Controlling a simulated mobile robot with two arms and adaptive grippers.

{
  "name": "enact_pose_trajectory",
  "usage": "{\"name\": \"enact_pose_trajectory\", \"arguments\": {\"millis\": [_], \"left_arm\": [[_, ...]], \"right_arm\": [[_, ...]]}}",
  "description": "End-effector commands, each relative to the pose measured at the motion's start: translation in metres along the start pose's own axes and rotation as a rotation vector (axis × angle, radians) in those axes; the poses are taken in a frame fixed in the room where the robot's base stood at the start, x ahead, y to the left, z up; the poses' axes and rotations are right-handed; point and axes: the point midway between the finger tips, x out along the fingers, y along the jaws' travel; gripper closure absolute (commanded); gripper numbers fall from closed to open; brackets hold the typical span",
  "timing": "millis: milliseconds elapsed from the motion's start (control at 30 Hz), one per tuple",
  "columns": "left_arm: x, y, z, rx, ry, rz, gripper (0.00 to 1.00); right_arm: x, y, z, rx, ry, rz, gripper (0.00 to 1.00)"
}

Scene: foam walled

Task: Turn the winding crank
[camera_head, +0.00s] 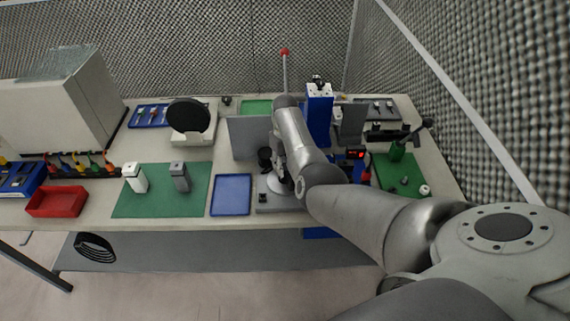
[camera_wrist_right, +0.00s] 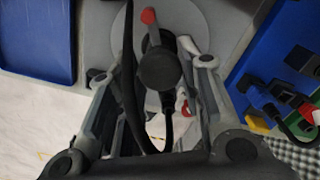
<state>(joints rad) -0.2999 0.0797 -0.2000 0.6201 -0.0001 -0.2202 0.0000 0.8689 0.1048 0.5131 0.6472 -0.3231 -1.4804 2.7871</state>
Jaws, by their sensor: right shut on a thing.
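The winding crank's pale round disc (camera_head: 273,184) sits on a grey base at the front of the bench, partly hidden behind my right arm. In the right wrist view the disc (camera_wrist_right: 198,22) lies behind a black knob-like handle (camera_wrist_right: 160,68), with a small red tip above it. My right gripper (camera_head: 287,184) is down at the crank. In the right wrist view its two fingers (camera_wrist_right: 155,75) stand on either side of the black handle, shut on it. The exact contact is partly hidden. My left gripper is not in view.
A blue tray (camera_head: 231,195) lies just left of the crank. A green mat (camera_head: 152,204) holds a white and a grey block. A red bin (camera_head: 57,202) is farther left. A blue column (camera_head: 318,117) and upright grey plates stand behind the arm. Mesh walls close off the back and right.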

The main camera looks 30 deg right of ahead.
Motion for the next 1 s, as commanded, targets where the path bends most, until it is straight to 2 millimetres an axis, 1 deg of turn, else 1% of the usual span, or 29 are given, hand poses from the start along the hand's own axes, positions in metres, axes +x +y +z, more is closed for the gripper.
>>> {"name": "enact_pose_trajectory", "arguments": {"millis": [33, 233, 267, 400, 433, 767, 867, 1000], "left_arm": [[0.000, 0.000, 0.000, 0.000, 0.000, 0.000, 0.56], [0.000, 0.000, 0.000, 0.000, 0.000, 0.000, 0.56], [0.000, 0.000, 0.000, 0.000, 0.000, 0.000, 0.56], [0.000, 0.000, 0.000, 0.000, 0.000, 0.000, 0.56], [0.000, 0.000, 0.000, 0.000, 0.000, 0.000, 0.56], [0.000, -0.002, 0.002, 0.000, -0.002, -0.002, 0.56], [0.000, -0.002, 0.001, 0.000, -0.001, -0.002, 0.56], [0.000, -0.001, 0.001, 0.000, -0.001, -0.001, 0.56]], "right_arm": [[-0.004, -0.002, 0.004, 0.002, -0.011, -0.004, 0.90], [-0.004, -0.002, 0.004, 0.002, -0.011, -0.004, 0.90], [-0.004, -0.002, 0.004, 0.002, -0.011, -0.004, 0.62], [-0.003, -0.002, 0.003, 0.001, -0.008, -0.003, 0.44], [-0.003, -0.001, 0.002, 0.001, -0.007, -0.003, 0.43], [-0.002, 0.000, 0.001, 0.000, -0.003, -0.001, 0.43], [-0.007, 0.000, 0.001, 0.000, -0.004, -0.001, 0.43], [-0.024, 0.000, 0.001, 0.001, -0.005, -0.001, 0.43]]}}
